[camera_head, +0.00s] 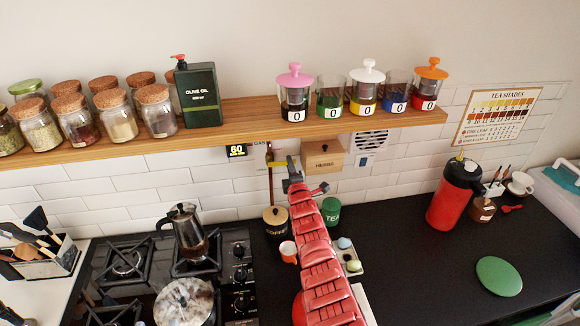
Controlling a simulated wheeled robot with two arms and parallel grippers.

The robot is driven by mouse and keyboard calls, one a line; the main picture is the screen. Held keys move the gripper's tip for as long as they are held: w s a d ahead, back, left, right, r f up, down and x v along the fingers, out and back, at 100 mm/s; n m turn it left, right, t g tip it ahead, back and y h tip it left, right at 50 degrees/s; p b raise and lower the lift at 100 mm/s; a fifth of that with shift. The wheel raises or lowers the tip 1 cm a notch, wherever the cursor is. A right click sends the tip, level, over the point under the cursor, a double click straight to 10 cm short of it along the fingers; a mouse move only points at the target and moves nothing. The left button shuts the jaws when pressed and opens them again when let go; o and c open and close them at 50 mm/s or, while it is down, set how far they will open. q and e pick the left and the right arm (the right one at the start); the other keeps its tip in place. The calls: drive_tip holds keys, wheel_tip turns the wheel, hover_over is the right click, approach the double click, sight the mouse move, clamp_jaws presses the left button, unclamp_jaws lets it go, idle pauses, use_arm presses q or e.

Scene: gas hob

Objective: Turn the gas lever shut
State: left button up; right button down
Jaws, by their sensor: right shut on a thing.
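The gas lever (277,163) is a small yellow bar on a thin brown upright pipe (269,180), on the wall just under the shelf and below a GAS label. It lies roughly level across the pipe, pointing right. My right gripper (292,165) is at the end of the red arm that comes up from the bottom. It is shut on the lever's right end, and its fingers partly hide that end. My left gripper is not in view.
A wooden shelf (236,125) with jars and tea glasses runs above. The hob (125,265) with a moka pot (187,232) is left. Canisters and an orange mug (288,252) stand close to my arm. A red flask (453,195) stands right; the counter between is mostly clear.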

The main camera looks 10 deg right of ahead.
drive_tip(key=shift+r, duration=0.1)
drive_tip(key=c, duration=0.8)
unclamp_jaws()
drive_tip(key=shift+o, duration=0.2)
drive_tip(key=s+p, duration=0.9)
drive_tip(key=s, duration=0.8)
drive_tip(key=shift+s, duration=0.2)
drive_tip(key=shift+a, duration=0.1)
